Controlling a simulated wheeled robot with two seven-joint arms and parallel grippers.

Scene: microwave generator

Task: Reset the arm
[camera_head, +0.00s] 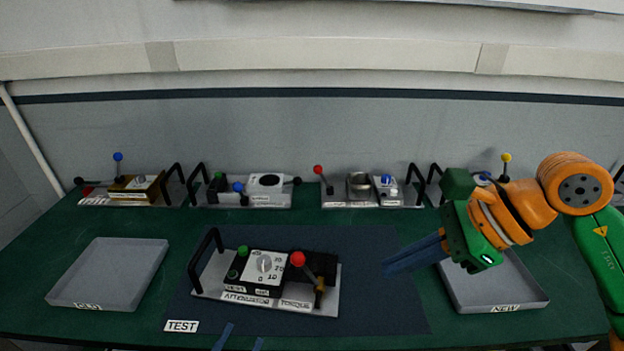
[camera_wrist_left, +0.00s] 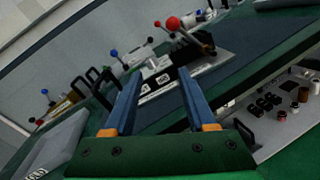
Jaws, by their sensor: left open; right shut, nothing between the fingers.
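My right gripper (camera_head: 388,270) is at the end of the orange and green arm from the right. Its blue fingers are shut and empty, pointing left over the right part of the dark mat. My left gripper (camera_head: 242,337) shows only its blue fingertips at the bottom edge, in front of the mat. In the left wrist view the left gripper (camera_wrist_left: 158,75) has its fingers apart with nothing held between them. The module with a dial and red-knobbed lever (camera_head: 264,265) sits on the mat, apart from both grippers; the rest of the left arm is hidden.
A grey tray marked OLD (camera_head: 110,272) is at left. A tray marked NEW (camera_head: 505,290) is at right, partly behind my right arm. Several lever modules, such as the red-knobbed one (camera_head: 340,195), line the back.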

